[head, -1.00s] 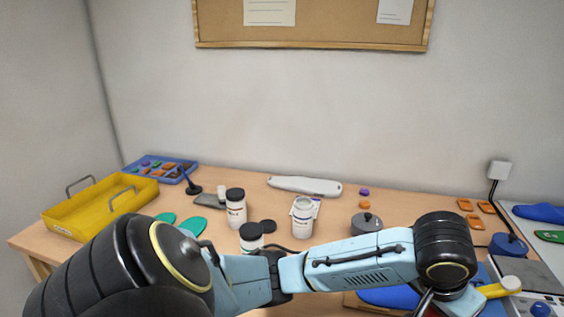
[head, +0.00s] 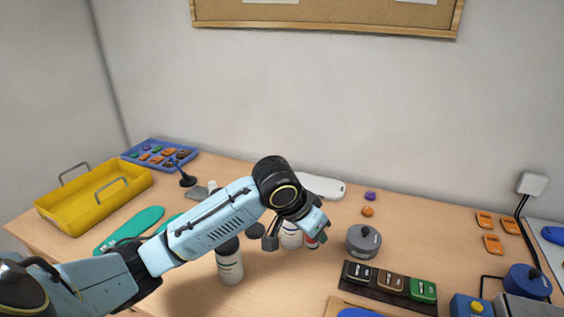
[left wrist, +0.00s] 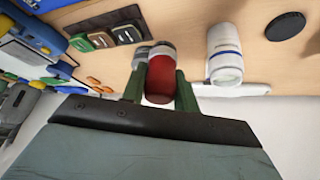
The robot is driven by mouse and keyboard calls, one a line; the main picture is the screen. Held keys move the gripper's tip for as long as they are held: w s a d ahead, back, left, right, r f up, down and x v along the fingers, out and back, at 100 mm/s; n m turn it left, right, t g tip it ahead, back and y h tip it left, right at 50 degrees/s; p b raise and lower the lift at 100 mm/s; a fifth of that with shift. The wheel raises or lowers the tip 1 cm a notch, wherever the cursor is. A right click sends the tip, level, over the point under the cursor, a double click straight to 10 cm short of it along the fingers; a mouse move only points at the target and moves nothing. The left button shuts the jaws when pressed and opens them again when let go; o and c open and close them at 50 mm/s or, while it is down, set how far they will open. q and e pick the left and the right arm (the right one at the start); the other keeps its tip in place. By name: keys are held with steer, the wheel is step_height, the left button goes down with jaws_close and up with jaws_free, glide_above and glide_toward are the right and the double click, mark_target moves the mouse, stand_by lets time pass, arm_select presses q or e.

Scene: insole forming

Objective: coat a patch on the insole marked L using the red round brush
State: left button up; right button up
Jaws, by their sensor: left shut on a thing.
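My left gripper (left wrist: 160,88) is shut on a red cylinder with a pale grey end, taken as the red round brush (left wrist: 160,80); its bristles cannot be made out. In the head view the gripper (head: 312,240) is over the middle of the table, close beside a white jar (head: 291,237), also seen in the left wrist view (left wrist: 225,58). Part of a blue insole (head: 362,313) shows at the front edge. No L mark is readable. My right gripper is out of view.
A white jar with a dark lid (head: 230,264) stands in front of my forearm. A black lid (head: 256,230) lies near the white jar. A grey pot (head: 363,242) and a rack of black, brown and green blocks (head: 390,283) stand right. A yellow tray (head: 85,208) is far left.

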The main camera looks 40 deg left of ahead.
arm_select(q)
steer(key=w+a+r+m+t+h+p, duration=0.1)
steer(key=w+a+r+h+p, duration=0.1)
steer(key=w+a+r+p, duration=0.3)
steer(key=w+a+r+m+h+p, duration=0.1)
steer(key=w+a+m, duration=0.15)
steer(key=a, duration=0.35)
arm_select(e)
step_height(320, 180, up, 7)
arm_select(q)
steer(key=shift+n, duration=0.35)
steer(key=f+b, duration=0.6)
steer(key=b, duration=0.1)
steer(key=shift+w+a+f, duration=0.15)
steer(key=shift+a+f, duration=0.05)
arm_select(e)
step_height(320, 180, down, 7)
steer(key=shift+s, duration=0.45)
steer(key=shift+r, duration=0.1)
arm_select(q)
steer(key=shift+f+b, duration=0.35)
steer(key=shift+f, duration=0.35)
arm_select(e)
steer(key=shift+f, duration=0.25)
arm_select(q)
step_height(320, 180, up, 7)
steer(key=p, duration=0.7)
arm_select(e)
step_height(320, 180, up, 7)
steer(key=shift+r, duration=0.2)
